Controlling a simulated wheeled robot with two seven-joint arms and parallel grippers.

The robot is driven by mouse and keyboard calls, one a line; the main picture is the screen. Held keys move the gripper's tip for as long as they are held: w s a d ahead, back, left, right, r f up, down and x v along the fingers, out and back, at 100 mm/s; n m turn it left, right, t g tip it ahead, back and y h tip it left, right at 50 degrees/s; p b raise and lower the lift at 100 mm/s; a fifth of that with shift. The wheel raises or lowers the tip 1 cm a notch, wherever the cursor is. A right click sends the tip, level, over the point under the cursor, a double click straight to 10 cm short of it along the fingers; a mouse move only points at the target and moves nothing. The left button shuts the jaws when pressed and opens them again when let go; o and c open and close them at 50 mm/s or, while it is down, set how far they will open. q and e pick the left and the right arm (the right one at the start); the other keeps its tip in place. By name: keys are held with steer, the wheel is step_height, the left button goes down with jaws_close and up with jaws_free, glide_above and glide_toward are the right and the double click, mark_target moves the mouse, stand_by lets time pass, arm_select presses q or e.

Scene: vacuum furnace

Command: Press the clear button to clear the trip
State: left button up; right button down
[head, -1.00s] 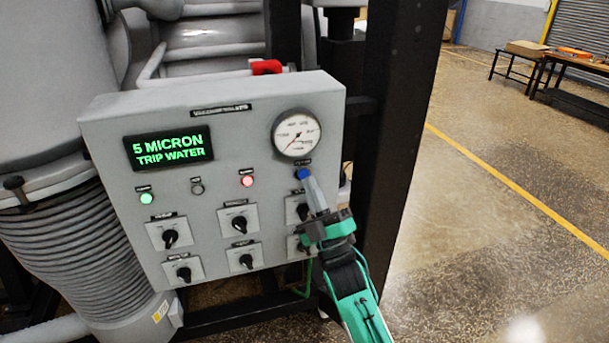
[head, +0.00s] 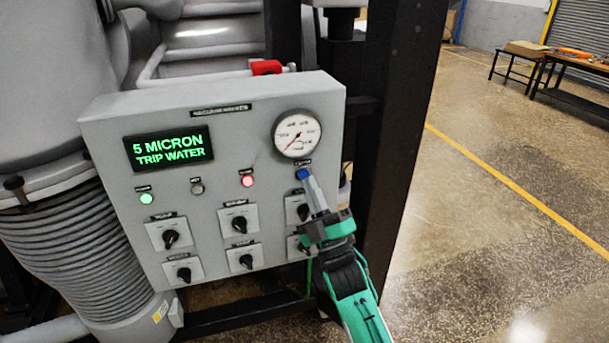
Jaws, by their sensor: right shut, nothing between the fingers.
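The grey control panel (head: 215,110) faces me. Its display (head: 168,148) reads "5 MICRON TRIP WATER" in green letters. The blue button (head: 302,174) sits below the round gauge (head: 297,134) on the right side, under a small label. My right gripper (head: 311,185) is shut and empty, with its fingertips at the lower edge of the blue button. I cannot tell whether they touch it or press it. The gripper hides part of the two right-hand knobs. My left gripper is not in view.
A green lamp (head: 147,198) and a red lamp (head: 247,181) are lit, with a dark lamp (head: 197,188) between them. Several black rotary knobs sit below. A dark post (head: 400,130) stands close right of the panel. Open floor lies further right.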

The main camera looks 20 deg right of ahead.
steer(key=shift+w, duration=0.15)
stand_by(0.5)
steer(key=shift+w, duration=0.3)
steer(key=shift+w+b, duration=0.3)
steer(key=shift+b, duration=0.05)
stand_by(0.5)
stand_by(0.4)
steer(key=shift+s, duration=0.8)
steer(key=s+p, duration=0.1)
steer(key=s, duration=0.4)
steer(key=shift+d, duration=0.1)
stand_by(0.4)
